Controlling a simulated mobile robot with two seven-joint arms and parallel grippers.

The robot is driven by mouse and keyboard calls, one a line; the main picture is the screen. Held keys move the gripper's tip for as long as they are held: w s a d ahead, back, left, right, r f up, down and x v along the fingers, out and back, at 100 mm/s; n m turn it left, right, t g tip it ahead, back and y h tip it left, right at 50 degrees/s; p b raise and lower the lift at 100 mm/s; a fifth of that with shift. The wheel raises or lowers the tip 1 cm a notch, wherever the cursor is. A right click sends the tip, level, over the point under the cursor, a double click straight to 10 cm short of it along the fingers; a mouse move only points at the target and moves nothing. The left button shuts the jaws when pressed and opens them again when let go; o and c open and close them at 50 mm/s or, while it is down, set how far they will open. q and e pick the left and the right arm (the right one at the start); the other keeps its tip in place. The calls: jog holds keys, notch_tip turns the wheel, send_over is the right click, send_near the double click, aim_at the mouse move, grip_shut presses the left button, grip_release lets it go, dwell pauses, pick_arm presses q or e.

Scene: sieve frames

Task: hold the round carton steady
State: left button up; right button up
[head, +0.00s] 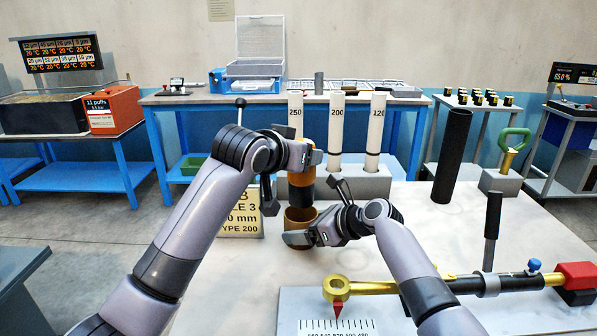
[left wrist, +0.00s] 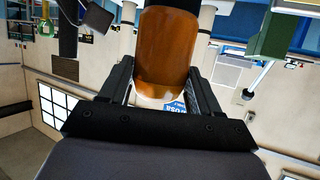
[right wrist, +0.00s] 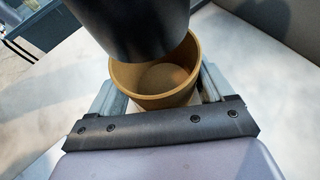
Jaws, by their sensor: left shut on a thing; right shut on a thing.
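The round carton (head: 299,240), brown and open at the top, stands on the pale table in the head view. My right gripper (head: 312,235) is shut around its sides. In the right wrist view the carton (right wrist: 150,101) sits between both fingers, and the part of its inside that shows looks empty. My left gripper (head: 304,166) is shut on an orange-brown cylinder (head: 302,179) with a dark lower end, held just above the carton. The orange part (left wrist: 167,50) shows between the fingers in the left wrist view. The dark end (right wrist: 130,25) hides part of the carton's rim.
A sign (head: 240,222) stands left of the carton, partly behind my left arm. White tubes marked 250, 200 and 120 (head: 375,130) stand behind in grey blocks. A black cylinder (head: 452,158) stands at right. A brass gauge with a scale (head: 340,288) lies in front.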

jog(key=o, duration=1.7)
